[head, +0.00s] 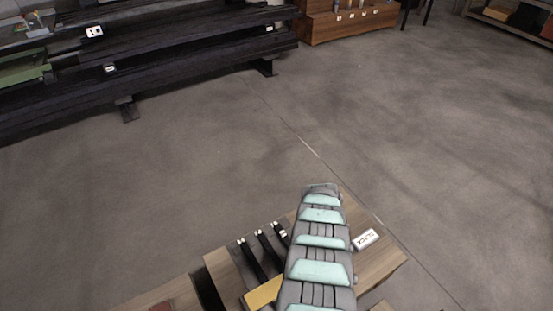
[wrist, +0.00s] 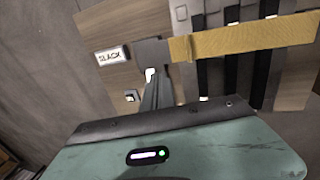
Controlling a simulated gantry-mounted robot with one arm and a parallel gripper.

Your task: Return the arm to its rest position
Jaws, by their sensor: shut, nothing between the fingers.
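My gripper (wrist: 152,80) shows in the wrist view as narrow grey fingers beyond the teal wrist housing. It is shut and empty. Its tips appear close to a grey square piece (wrist: 151,52) at the end of a yellow strap (wrist: 245,42); I cannot tell whether they touch. In the head view my arm (head: 320,240), grey with teal panels, stretches up from the bottom edge over a wooden board and hides part of it. The gripper itself cannot be made out there.
The wooden board (head: 385,258) carries a white label reading "SLACK" (head: 366,239), several black strips (head: 268,250) and the yellow strap (head: 263,293). A dark conveyor-like structure (head: 180,60) stands at the upper left, a wooden cabinet (head: 350,22) at the back. The grey floor between is clear.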

